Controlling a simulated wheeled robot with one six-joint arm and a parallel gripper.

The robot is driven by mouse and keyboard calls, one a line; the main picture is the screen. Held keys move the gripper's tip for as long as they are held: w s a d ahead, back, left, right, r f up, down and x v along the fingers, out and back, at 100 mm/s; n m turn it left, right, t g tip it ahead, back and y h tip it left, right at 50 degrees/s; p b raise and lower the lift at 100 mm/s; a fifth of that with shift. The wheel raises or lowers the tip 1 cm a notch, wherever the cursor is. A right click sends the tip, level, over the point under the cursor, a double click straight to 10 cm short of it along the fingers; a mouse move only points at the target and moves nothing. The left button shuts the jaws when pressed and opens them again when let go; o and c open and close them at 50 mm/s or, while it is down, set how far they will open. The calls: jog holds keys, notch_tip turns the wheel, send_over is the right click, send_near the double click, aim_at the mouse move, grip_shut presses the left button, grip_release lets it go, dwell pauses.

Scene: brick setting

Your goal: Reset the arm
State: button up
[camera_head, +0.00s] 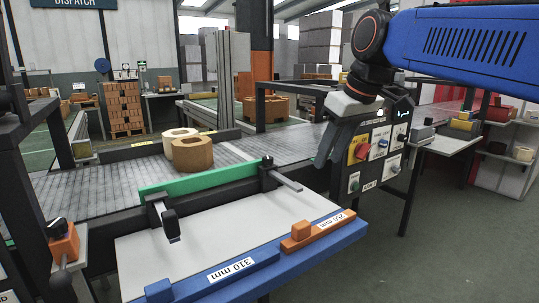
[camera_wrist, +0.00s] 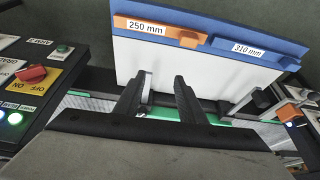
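My gripper (camera_head: 328,158) hangs below the blue arm at the upper right in the head view, fingers pointing down, in front of the control box (camera_head: 376,155). In the wrist view, the two dark fingers of my gripper (camera_wrist: 163,77) stand apart with a clear gap and nothing between them. Beyond their tips lies a white board (camera_wrist: 200,72) with a blue rail (camera_wrist: 205,25) along its edge. The same white board (camera_head: 215,243) shows in the head view, lower middle, left of my gripper.
An orange 250 mm block (camera_head: 312,232) and a blue 310 mm label (camera_head: 230,268) are on the board's front edge. A green bar (camera_head: 200,180) runs along its back. Two round blocks (camera_head: 192,153) stand on the roller conveyor (camera_head: 100,190). Grey floor at right is clear.

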jog(key=s+d+f+m+h, duration=0.1)
jog(key=s+d+f+m, duration=0.1)
jog(key=s+d+f, duration=0.3)
jog(key=s+d+f+m, duration=0.3)
jog(key=s+d+f, duration=0.2)
jog(key=f, duration=0.8)
jog(key=s+d+f+m+t+h, duration=0.1)
jog(key=s+d+f+m, duration=0.1)
jog(key=s+d+f, duration=0.3)
jog(key=s+f, duration=0.4)
jog(key=s, duration=0.1)
jog(key=shift+h, duration=0.3)
jog(key=shift+d, duration=0.1)
